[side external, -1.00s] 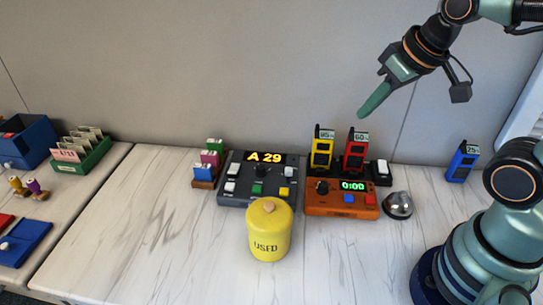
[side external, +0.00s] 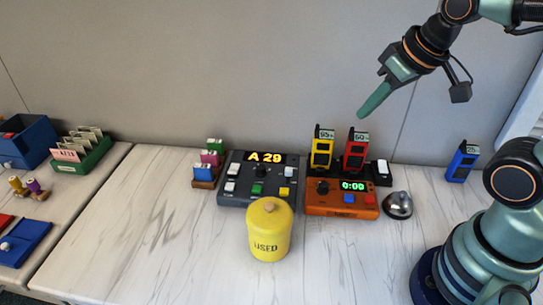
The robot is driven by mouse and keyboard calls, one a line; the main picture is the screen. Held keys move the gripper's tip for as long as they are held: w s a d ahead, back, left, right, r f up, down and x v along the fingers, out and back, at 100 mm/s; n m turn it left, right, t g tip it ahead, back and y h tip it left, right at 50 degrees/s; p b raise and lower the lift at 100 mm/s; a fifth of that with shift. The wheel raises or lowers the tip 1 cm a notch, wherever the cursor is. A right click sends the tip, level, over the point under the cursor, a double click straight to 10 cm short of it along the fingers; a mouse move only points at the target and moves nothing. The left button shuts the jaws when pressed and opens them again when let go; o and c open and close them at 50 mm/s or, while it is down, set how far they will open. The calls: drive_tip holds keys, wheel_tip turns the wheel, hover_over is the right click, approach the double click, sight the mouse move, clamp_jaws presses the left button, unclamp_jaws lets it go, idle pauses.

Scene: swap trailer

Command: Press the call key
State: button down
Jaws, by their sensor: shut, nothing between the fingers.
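A dark grey console (side external: 234,200) stands on the table with a lit display (side external: 265,157) reading "A 29". On its face are a green key (side external: 258,189), a yellow key (side external: 284,191), several white keys, including one at upper right (side external: 289,172), and a dark knob (side external: 260,172). The key labels are too small to read, so I cannot tell which is the call key. My gripper (side external: 364,113) is shut and empty. It hangs in the air, to the upper right of the console and clear of it.
A yellow jar (side external: 269,235) marked "USED" stands in front of the console, covering part of its front edge. An orange timer (side external: 340,208), a bell (side external: 398,205) and upright handsets (side external: 322,150) are to the right. Small colored blocks (side external: 205,172) stand left. The left front tabletop is clear.

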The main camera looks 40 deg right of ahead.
idle(0.3)
drive_tip(key=m+t+y, duration=0.2)
drive_tip(key=m, duration=0.3)
hover_over(286, 193)
wheel_tip(286, 193, down, 10)
drive_tip(key=shift+d+f, duration=0.1)
drive_tip(key=shift+f, duration=4.3)
drive_tip(key=shift+f, duration=0.15)
drive_tip(key=shift+f, duration=0.3)
